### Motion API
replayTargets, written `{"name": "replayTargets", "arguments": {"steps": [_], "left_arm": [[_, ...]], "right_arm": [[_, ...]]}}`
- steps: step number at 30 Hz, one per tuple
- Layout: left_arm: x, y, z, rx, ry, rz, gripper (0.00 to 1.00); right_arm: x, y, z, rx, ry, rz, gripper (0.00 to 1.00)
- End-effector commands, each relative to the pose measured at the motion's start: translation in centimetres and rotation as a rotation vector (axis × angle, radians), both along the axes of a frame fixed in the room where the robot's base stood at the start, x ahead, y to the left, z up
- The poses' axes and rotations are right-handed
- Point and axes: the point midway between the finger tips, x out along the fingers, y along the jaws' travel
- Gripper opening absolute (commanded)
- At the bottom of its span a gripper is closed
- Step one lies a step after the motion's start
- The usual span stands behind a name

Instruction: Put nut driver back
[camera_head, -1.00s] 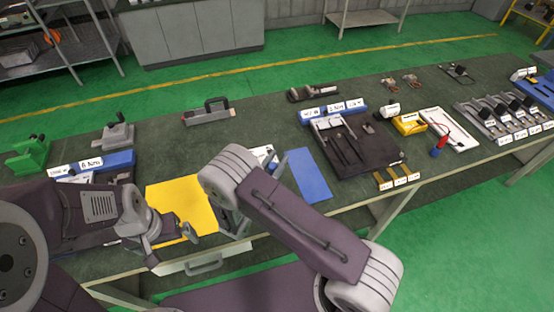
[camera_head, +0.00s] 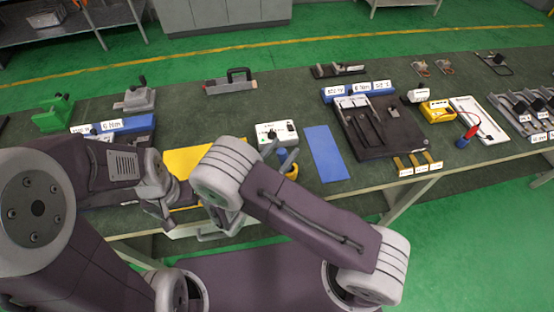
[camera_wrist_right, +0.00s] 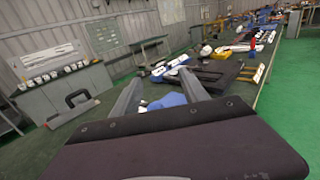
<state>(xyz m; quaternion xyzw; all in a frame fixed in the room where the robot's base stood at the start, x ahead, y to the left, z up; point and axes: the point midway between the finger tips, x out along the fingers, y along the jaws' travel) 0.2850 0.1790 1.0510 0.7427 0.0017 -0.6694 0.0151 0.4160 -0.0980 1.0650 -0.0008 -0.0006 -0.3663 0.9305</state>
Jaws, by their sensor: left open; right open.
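I cannot clearly identify the nut driver. A red-handled item with a blue base (camera_head: 467,136) stands upright at the right of the bench in the head view. A small yellow and blue item (camera_head: 291,170) is partly hidden behind my right gripper (camera_head: 284,160), so I cannot tell what it is. My right gripper is open over the bench, near a white box (camera_head: 278,134). In the right wrist view its fingers (camera_wrist_right: 158,95) are spread, with no held object visible and blue surface beyond. My left gripper (camera_head: 165,212) is open by the yellow mat's left edge.
A yellow mat (camera_head: 195,158) and a blue mat (camera_head: 326,153) lie on the bench (camera_head: 225,112). A dark tray with tools (camera_head: 375,145) is right of the blue mat. A yellow device (camera_head: 437,111) and a white board (camera_head: 485,122) are farther right. Grey and green fixtures stand at the back left.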

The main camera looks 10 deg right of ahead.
Motion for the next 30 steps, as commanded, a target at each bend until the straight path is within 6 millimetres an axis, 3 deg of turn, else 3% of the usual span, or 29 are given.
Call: {"name": "replayTargets", "arguments": {"steps": [6, 14, 17, 19, 20, 22, 24, 27, 30], "left_arm": [[0.0, 0.0, -1.1, 0.000, 0.000, 0.000, 1.00], [0.0, 0.0, -1.1, 0.000, -0.001, 0.000, 1.00], [0.0, 0.0, -1.0, 0.000, -0.001, 0.000, 1.00], [0.0, 0.0, -1.0, 0.000, -0.001, 0.000, 1.00], [0.0, 0.0, -1.0, 0.000, -0.001, 0.000, 1.00], [0.0, 0.0, -1.0, 0.000, 0.000, 0.000, 1.00], [0.0, 0.0, -1.0, 0.000, -0.001, 0.000, 1.00], [0.0, 0.0, -1.1, 0.000, 0.000, 0.000, 1.00], [0.0, 0.0, -1.1, 0.000, 0.000, 0.000, 1.00]], "right_arm": [[-2.5, 2.4, -0.1, 0.002, -0.001, 0.001, 0.52], [-2.9, 2.7, 0.0, 0.001, 0.000, -0.001, 0.52], [-3.0, 1.3, 0.0, 0.031, 0.012, -0.054, 0.52], [-3.9, -2.0, -0.2, 0.122, 0.041, -0.197, 0.52], [-4.8, -4.0, -0.4, 0.187, 0.058, -0.294, 0.52], [-8.4, -8.8, -1.5, 0.416, 0.082, -0.591, 0.52], [-12.9, -11.1, -3.1, 0.704, 0.052, -0.909, 0.52], [-16.7, -10.1, -4.5, 1.154, -0.115, -1.307, 0.52], [-16.2, -8.2, -4.3, 1.547, -0.386, -1.569, 0.52]]}}
